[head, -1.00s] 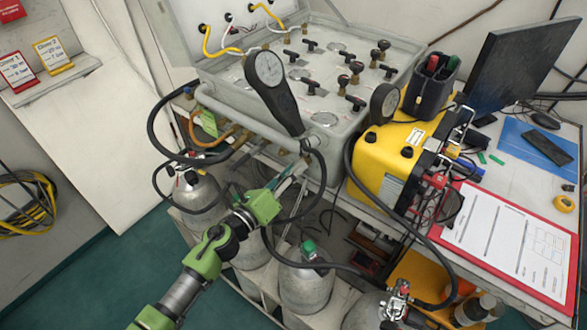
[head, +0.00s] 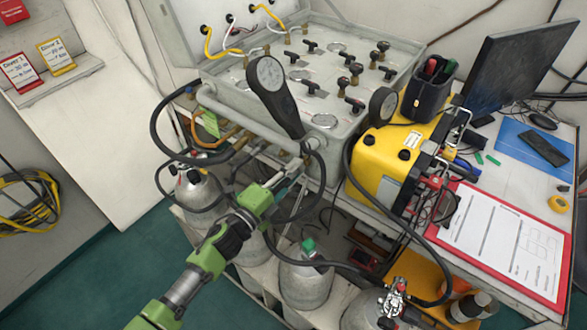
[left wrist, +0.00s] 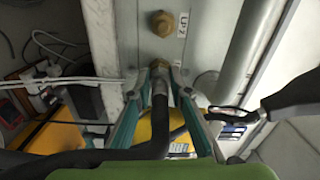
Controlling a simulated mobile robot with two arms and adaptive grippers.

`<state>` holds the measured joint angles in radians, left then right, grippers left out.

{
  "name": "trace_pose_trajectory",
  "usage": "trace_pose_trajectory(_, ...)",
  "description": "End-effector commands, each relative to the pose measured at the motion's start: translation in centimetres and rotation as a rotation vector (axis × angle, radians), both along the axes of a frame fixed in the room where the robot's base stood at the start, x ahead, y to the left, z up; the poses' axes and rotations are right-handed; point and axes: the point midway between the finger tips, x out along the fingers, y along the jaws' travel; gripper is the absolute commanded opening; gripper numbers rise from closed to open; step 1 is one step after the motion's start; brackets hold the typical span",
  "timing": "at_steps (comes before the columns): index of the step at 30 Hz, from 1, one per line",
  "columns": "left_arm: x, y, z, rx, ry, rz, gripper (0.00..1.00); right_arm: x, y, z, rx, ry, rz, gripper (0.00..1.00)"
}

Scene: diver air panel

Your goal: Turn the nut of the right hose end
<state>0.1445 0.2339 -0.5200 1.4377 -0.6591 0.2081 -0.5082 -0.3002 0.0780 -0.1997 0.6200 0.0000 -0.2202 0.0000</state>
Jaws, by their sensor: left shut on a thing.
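My left gripper (head: 297,167) reaches from the lower left to the front face of the grey air panel (head: 352,125). The hose runs back between the fingers toward the camera. The nut sits against the panel face, below another brass fitting (left wrist: 162,23) beside a printed label. In the head view the nut is mostly hidden by the fingertips and hoses. My right gripper is not in view.
A handheld gauge (head: 271,75) stands just above the gripper. Looping black hoses and grey cylinders (head: 305,283) crowd the space below. A yellow case (head: 384,150) stands to the right, beside a red clipboard (head: 455,256). Open floor (head: 85,275) lies at the lower left.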

Motion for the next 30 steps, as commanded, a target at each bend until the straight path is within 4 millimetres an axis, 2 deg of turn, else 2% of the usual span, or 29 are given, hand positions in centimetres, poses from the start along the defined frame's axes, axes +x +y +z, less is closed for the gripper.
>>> trace_pose_trajectory(18, 0.0, 0.0, -0.1, -0.463, 0.339, -0.003, 0.0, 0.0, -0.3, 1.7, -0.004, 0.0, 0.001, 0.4)
trace_pose_trajectory(30, -0.1, -0.1, -0.2, -0.666, 0.486, -0.005, 0.0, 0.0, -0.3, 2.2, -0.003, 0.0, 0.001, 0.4)
